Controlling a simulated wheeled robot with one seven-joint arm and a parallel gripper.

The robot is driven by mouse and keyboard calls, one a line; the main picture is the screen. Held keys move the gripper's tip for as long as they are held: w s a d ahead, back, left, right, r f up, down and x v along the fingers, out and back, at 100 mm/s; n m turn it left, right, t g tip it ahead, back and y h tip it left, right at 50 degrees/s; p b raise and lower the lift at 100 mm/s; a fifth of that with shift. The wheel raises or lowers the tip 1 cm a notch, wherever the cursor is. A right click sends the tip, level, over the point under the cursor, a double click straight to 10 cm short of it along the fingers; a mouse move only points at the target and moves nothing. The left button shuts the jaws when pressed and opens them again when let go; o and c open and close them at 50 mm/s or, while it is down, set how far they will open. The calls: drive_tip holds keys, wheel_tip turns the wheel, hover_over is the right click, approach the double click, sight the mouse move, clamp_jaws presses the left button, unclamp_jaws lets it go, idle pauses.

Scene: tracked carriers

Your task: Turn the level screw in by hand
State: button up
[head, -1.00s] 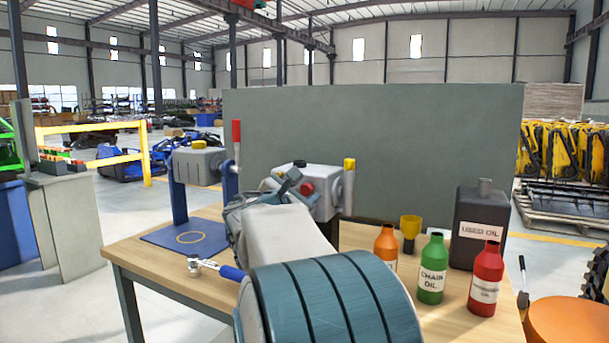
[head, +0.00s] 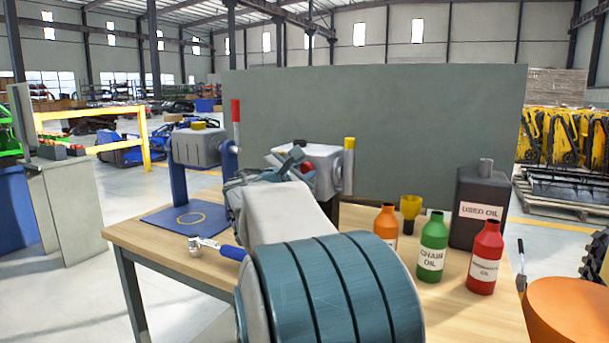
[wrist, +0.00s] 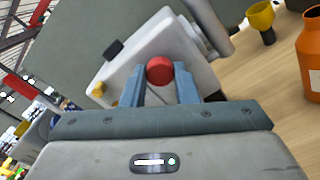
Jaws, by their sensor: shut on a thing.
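The red round head of the level screw (wrist: 159,71) sits on the face of a light grey housing (wrist: 122,75) in the wrist view. My gripper (wrist: 160,86) has its two blue fingers on either side of the red head, closed on it. In the head view my gripper (head: 291,163) is at the front of the same grey housing (head: 325,158), and only a bit of the red head (head: 308,173) shows beside the fingers. The screw's shank is hidden.
A second grey housing (head: 196,147) stands on a blue stand at left. A blue-handled tool (head: 232,252) lies on the wooden table (head: 140,236). Orange (head: 386,224), green (head: 432,246) and red (head: 485,258) bottles, a yellow funnel (head: 410,204) and a dark oil can (head: 478,205) stand at right.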

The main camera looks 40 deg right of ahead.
drive_tip(key=m+b, duration=0.4)
drive_tip(key=shift+f+b, duration=0.35)
drive_tip(key=shift+b, duration=0.05)
drive_tip(key=m+b, duration=0.3)
drive_tip(key=shift+r+m+b, duration=0.2)
drive_tip(key=shift+m+b, duration=0.55)
drive_tip(key=shift+m, duration=0.05)
drive_tip(key=shift+r, duration=0.15)
